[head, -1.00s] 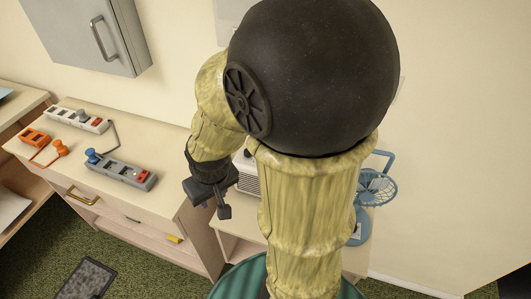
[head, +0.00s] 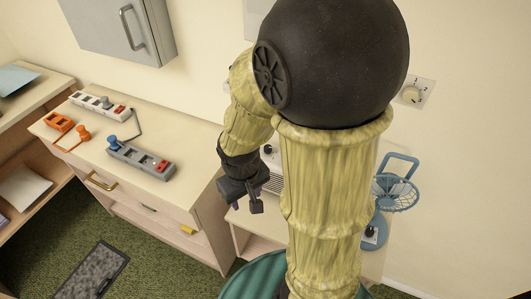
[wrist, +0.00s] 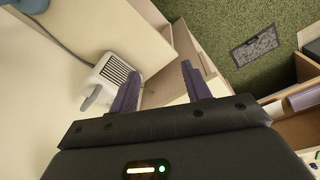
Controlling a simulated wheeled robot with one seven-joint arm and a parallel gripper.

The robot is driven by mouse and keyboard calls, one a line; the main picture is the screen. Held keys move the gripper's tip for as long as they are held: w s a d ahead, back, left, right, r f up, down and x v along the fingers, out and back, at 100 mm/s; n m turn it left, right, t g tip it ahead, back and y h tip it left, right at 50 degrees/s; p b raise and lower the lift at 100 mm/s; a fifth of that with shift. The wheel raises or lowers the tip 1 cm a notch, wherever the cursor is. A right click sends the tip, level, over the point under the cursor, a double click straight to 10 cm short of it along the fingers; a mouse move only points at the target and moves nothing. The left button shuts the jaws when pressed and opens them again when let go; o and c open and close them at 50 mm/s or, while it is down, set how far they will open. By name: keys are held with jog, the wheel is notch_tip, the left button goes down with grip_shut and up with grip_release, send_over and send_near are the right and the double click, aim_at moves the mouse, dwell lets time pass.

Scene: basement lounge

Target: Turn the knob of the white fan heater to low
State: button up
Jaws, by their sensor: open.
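The white fan heater (head: 273,182) stands on a low pale shelf unit behind my arm in the head view. Only part of its slatted grille and a dark knob (head: 268,150) show there; my arm hides the rest. In the wrist view the heater (wrist: 104,73) is left of the fingers, with its dark grille visible and a cord running from it. My gripper (head: 240,198) is open and empty, in front of the heater in the head view. Its two fingers also show in the wrist view (wrist: 162,88), apart from the heater as far as I can tell.
A grey wall cabinet (head: 118,35) hangs above. A dial (head: 412,92) is on the wall. A dark mat (head: 92,270) lies on the green carpet.

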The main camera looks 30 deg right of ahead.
aim_at(266, 150)
jog(key=s+d+f+n+g+h+b, duration=0.25)
jog(key=d+f+n+h, duration=0.25)
jog(key=f+n+h, duration=0.4)
jog(key=w+a+f+n+t+h+b, duration=0.1)
jog(key=w+a+n+t+h, duration=0.3)
jog(key=w+n+t, duration=0.7)
jog(key=f+n+t+h, duration=0.1)
jog(key=n, duration=0.2)
jog(key=shift+w+a+b, duration=0.15)
jog(key=shift+w+b, duration=0.05)
jog(key=shift+b, duration=0.15)
jog(key=p+x, duration=0.2)
jog(key=x, duration=1.5)
jog(key=shift+w, duration=0.1)
